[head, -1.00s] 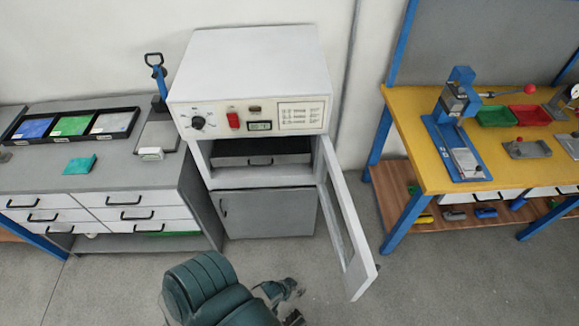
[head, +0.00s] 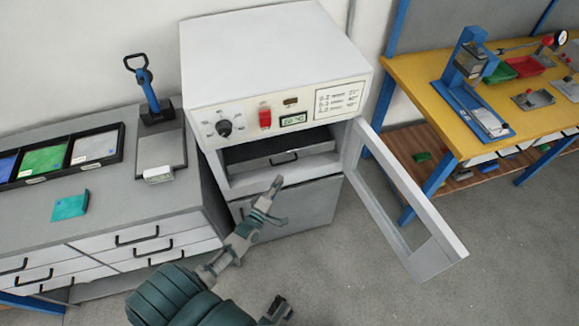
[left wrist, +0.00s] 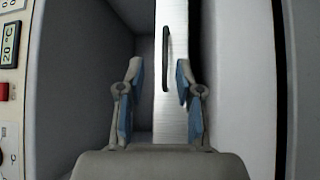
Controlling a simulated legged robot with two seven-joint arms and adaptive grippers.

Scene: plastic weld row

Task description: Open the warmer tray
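The warmer (head: 275,60) is a white cabinet with a dial, a red switch and a lit display. Its windowed door (head: 405,200) stands swung open to the right. Inside is the grey warmer tray (head: 265,157) with a dark handle (head: 284,158); it appears pushed in. In the left wrist view the tray front (left wrist: 172,75) and handle (left wrist: 166,48) lie ahead of the fingers. My left gripper (head: 268,198) is in front of the opening, below the handle in the head view. In the left wrist view it is open (left wrist: 158,85) and empty. The second gripper (head: 277,309) is partly visible at the bottom edge.
A grey drawer bench (head: 110,225) stands at left with a colour-bag tray (head: 124,140), a scale (head: 160,160) and a teal packet (head: 70,206). A yellow workbench (head: 420,80) with a press stands at right. The open door bounds the right side.

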